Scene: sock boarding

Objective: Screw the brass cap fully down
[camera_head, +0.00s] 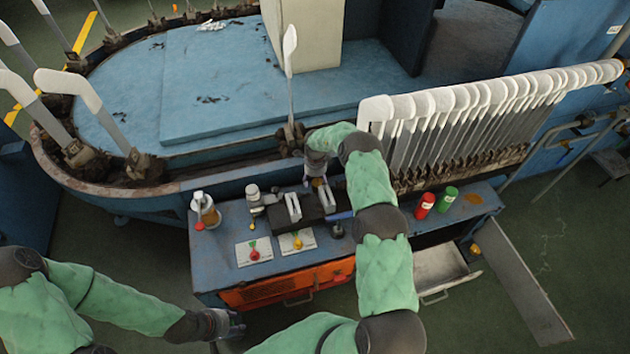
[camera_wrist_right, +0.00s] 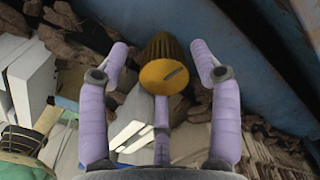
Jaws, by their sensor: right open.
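The brass cap (camera_wrist_right: 163,76) shows in the right wrist view with a ribbed side and a slot in its round yellow face. In the head view it is a small brownish spot (camera_head: 317,183) at the back of the bench, partly hidden by my right gripper. My right gripper (camera_wrist_right: 158,52) is open, with its purple fingers on either side of the cap and a gap on each side. In the head view my right gripper (camera_head: 317,173) reaches over the bench. My left gripper (camera_head: 233,325) is low in front of the bench, apart from it; its jaws are too small to read.
The blue bench (camera_head: 225,250) carries a clamp with pale jaws (camera_head: 293,208), a spray bottle (camera_head: 205,210), two cards with red and yellow knobs, a red can (camera_head: 425,206) and a green can (camera_head: 447,199). White sock boards (camera_head: 440,125) stand behind right. A drawer (camera_head: 440,268) is open.

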